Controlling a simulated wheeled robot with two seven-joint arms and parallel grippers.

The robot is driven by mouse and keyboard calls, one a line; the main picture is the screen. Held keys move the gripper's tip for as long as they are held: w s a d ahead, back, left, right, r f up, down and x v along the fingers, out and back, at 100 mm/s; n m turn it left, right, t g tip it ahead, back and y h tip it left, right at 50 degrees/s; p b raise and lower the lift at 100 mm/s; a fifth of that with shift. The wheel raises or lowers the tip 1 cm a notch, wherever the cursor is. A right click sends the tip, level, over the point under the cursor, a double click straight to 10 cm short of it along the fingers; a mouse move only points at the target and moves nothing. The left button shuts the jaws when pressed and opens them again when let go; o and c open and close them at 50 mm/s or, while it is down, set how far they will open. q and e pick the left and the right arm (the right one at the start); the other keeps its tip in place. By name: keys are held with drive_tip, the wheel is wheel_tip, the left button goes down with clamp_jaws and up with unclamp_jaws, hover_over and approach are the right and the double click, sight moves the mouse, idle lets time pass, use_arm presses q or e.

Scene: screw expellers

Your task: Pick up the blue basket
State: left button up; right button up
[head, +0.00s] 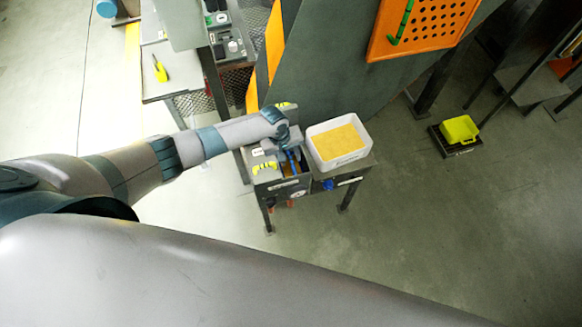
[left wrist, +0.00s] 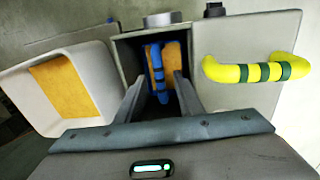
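The blue basket shows only in part, as a narrow blue handle-like piece (left wrist: 157,72) in the left wrist view, inside a dark, box-like opening with orange-yellow material beside it. In the head view a bit of blue (head: 291,161) shows just below my left gripper (head: 284,148). The basket's body is mostly hidden by the opening's walls and my gripper. In the left wrist view the two fingers of my left gripper (left wrist: 160,88) stand apart, one on each side of the blue piece, and do not visibly close on it. My right gripper is in neither view.
A white bin (head: 315,150) with yellow-orange contents stands right beside the opening. A yellow handle with green bands (left wrist: 255,70) is on the other side. A yellow-green container (head: 459,129) sits on a low black platform at the right. The floor between is clear.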

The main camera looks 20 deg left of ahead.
use_arm(q)
clamp_jaws()
drive_tip(key=shift+r, duration=0.1)
drive_tip(key=shift+r, duration=0.75)
wheel_tip(320, 180, up, 16)
drive_tip(key=b, duration=0.2)
drive_tip(key=shift+r, duration=0.2)
